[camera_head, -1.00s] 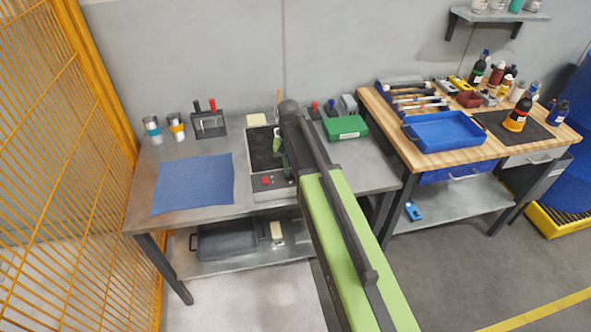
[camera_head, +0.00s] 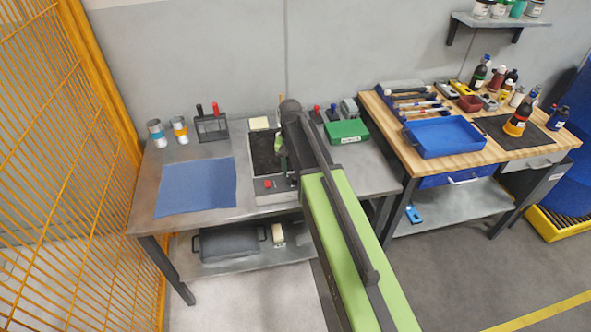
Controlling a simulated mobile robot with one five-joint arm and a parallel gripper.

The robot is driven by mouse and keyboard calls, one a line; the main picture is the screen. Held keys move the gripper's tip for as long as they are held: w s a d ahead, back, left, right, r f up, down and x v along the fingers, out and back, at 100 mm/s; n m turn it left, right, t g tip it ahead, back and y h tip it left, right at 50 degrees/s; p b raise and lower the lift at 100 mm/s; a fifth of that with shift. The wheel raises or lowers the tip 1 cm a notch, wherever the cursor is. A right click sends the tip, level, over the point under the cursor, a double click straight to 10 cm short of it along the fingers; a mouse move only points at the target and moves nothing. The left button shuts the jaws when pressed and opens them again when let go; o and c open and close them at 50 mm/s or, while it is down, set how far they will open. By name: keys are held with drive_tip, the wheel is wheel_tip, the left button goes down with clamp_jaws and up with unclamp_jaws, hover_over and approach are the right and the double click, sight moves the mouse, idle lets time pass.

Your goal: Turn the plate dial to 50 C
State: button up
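The hot plate (camera_head: 262,156) stands on the grey metal table. It has a dark top and a light grey front panel (camera_head: 273,186) with a red switch (camera_head: 268,184). My green and black arm reaches over the table from the lower right and covers the right side of the plate. The dial and its marks cannot be made out; that part of the panel is small and partly behind my arm. My gripper (camera_head: 283,157) is near the right side of the plate, mostly hidden by my arm, and its fingers cannot be told apart.
A blue mat (camera_head: 196,186) lies left of the plate. Two cans and a rack (camera_head: 211,127) stand behind it. A green box (camera_head: 346,131) sits right of my arm. A wooden bench with a blue tray (camera_head: 444,135) stands at right, an orange mesh fence (camera_head: 62,170) at left.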

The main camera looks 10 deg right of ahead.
sight(293, 176)
wheel_tip(293, 176, up, 15)
drive_tip(key=p, duration=1.3)
drive_tip(key=shift+w+a+p, duration=0.15)
drive_tip(key=shift+a+p, duration=0.25)
drive_tip(key=s+f+n+b, duration=0.1)
drive_tip(key=s+f+b, duration=0.1)
drive_tip(key=s, duration=0.6)
drive_tip(key=s+d+f+n+b, duration=0.1)
drive_tip(key=s+f+n+b, duration=0.1)
drive_tip(key=s, duration=0.5)
drive_tip(key=shift+s+d+f+y+b, duration=0.25)
drive_tip(key=shift+s+y+b, duration=0.05)
drive_tip(key=shift+s, duration=0.1)
